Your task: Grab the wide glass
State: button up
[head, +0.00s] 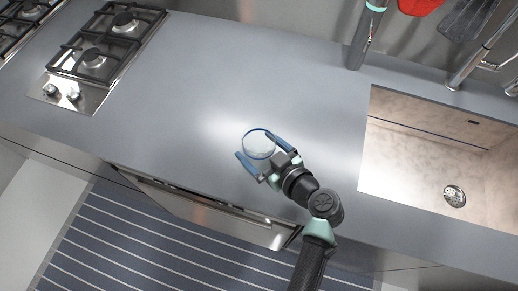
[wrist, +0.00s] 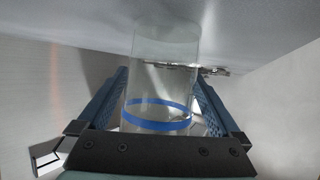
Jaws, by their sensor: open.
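The wide glass (head: 259,144) is clear with a blue band and stands on the grey counter in the head view. It also shows in the wrist view (wrist: 163,75), where the blue band runs around it near the gripper's base. My gripper (head: 262,150) is open, with its blue fingers on either side of the glass. In the wrist view the fingers (wrist: 163,100) flank the glass, with a gap visible at the right side. Whether the left finger touches the glass I cannot tell.
A sink (head: 432,165) is set into the counter (head: 190,100) at the right. A gas hob (head: 98,55) is at the upper left. A drawer or oven front with a handle (head: 205,205) lies below the counter edge. The counter between hob and glass is clear.

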jog(key=c, duration=1.2)
